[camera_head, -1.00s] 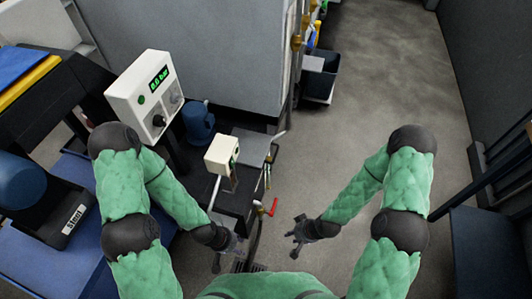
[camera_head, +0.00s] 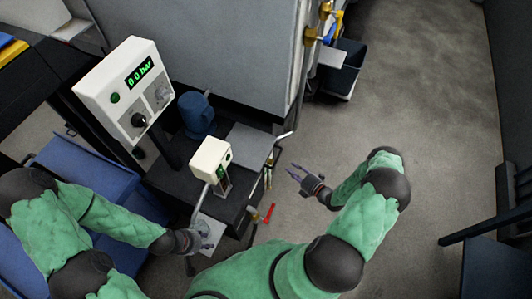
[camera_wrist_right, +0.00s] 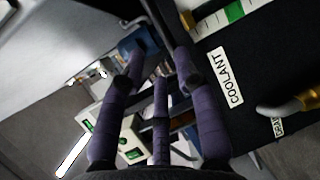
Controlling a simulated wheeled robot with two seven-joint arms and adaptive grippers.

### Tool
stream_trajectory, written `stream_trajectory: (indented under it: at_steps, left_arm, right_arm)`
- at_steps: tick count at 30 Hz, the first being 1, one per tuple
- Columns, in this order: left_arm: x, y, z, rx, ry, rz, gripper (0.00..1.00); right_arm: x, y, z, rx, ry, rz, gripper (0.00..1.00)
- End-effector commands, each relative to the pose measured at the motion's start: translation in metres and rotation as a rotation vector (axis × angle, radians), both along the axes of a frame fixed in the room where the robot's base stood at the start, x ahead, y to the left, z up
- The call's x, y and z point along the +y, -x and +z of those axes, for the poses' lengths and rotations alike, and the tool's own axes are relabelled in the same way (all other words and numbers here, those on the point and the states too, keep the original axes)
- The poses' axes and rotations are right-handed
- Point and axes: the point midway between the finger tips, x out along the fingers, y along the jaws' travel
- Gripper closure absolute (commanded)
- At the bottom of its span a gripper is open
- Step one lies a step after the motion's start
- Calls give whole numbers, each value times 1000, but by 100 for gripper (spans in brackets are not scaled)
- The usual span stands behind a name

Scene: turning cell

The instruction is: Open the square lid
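A flat grey square plate (camera_head: 250,145), which looks like the square lid, lies on the black cabinet in the head view. A pale lever-like handle (camera_head: 284,136) sticks out at its right corner. The plate appears closed and flat. My right gripper (camera_head: 293,171) is to the right of the plate and apart from it, fingers spread and pointing left. In the right wrist view its fingers (camera_wrist_right: 159,75) are apart with nothing held between them. My left gripper (camera_head: 196,243) is low, beside the cabinet's front left; its fingers are too small to read.
A white box on a post (camera_head: 211,160) stands left of the plate. Behind it are a blue motor-like unit (camera_head: 196,115) and a pressure panel (camera_head: 128,90) reading 0.0 bar. A red-handled valve (camera_head: 268,213) juts from the cabinet's right side.

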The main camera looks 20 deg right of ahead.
Motion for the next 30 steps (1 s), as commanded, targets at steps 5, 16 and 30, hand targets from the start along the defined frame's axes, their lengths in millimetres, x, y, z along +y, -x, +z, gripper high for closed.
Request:
stream_trajectory:
  at_steps: [5, 16, 30]
  left_arm:
    - [0, 0, -5, 0, 0, 0, 60]
    - [0, 0, -27, 0, 0, 0, 60]
    - [0, 0, -36, 0, 0, 0, 60]
  right_arm:
    - [4, -11, -4, -10, 12, 6, 68]
    - [23, -71, -17, -8, 11, 8, 68]
    - [32, -100, -21, -5, 9, 3, 68]
